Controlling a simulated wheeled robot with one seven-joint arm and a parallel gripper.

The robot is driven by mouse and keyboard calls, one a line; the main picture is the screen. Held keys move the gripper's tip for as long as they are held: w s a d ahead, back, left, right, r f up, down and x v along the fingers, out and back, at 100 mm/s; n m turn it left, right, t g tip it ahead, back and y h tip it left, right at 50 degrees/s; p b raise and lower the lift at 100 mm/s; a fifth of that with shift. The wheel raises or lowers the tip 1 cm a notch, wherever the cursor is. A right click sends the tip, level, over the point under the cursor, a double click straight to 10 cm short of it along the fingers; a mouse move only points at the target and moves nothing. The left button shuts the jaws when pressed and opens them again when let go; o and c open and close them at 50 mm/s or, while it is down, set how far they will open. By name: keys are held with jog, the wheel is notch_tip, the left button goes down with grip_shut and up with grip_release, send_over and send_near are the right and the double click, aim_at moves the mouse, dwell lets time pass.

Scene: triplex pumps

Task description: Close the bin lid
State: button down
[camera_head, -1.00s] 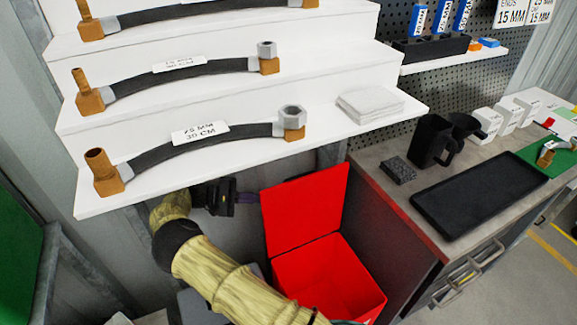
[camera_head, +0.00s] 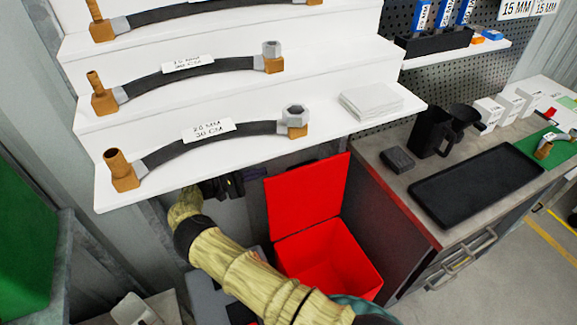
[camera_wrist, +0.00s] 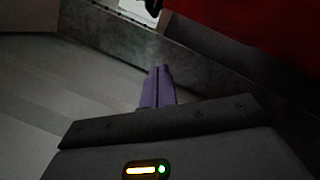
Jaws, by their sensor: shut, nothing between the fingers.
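The red bin (camera_head: 330,262) stands open on the floor between the shelf unit and the workbench. Its red lid (camera_head: 308,195) is raised, tilted up at the back of the bin. My gripper (camera_head: 238,184) is behind and left of the raised lid, partly hidden under the lowest shelf. In the wrist view its purple fingers (camera_wrist: 157,87) are closed together with nothing between them. A dark red surface (camera_wrist: 265,25), likely the lid, fills the upper right of the wrist view, apart from the fingertips.
White stepped shelves (camera_head: 330,125) with hoses overhang my arm. The workbench (camera_head: 400,195), with a black tray (camera_head: 478,188) and black jugs, borders the bin on the right. A grey wall lies behind.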

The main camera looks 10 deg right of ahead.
jog(key=s+d+r+p, duration=0.3)
jog(key=d+p, duration=0.1)
jog(key=d, duration=0.5)
jog(key=shift+s+d+r, duration=0.15)
jog(key=shift+r, duration=0.25)
